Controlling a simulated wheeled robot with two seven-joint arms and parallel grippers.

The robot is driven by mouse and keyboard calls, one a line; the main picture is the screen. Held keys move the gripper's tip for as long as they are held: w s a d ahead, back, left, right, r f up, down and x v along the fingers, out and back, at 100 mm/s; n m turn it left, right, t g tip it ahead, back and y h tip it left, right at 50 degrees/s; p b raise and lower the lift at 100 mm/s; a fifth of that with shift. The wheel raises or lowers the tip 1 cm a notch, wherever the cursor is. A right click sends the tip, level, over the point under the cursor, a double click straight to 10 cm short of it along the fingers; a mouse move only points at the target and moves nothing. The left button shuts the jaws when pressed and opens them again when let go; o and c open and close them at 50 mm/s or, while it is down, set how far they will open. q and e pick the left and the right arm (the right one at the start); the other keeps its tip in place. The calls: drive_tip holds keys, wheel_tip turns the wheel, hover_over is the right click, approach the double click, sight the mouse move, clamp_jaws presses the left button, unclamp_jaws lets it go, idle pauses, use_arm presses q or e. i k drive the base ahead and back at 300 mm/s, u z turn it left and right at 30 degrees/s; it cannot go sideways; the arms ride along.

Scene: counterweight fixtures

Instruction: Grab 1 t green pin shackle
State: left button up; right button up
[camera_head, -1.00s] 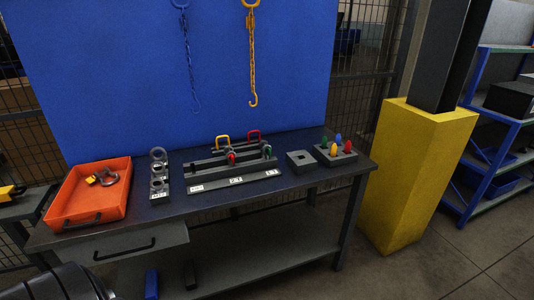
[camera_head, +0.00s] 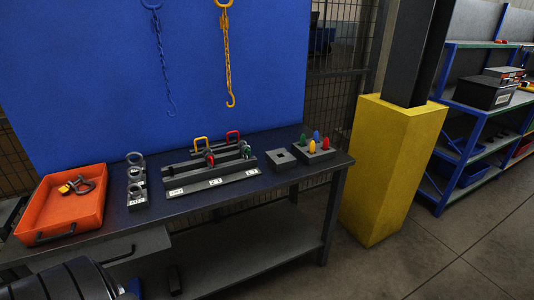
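A shackle with a green pin (camera_head: 245,150) stands at the right end of the dark slotted rack (camera_head: 212,182) on the workbench. A shackle with a red pin (camera_head: 210,159) stands left of it in the same rack. The rack's front carries white labels; the middle one seems to read 2 T, the others are too small to read surely. A small green-topped piece (camera_head: 303,140) stands in the block at the right. Neither of my grippers shows in this view.
An orange tray (camera_head: 88,222) holding a metal shackle (camera_head: 83,186) is at the bench's left. A block with ring shapes (camera_head: 137,198) stands beside it. A square-holed block (camera_head: 281,159) is right of the rack. Chains hang before the blue panel (camera_head: 90,80). A yellow pillar base (camera_head: 385,165) stands right.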

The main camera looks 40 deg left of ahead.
sight(243, 148)
drive_tip(key=z, duration=0.5)
drive_tip(key=i, duration=2.85)
drive_tip(key=u, duration=2.4)
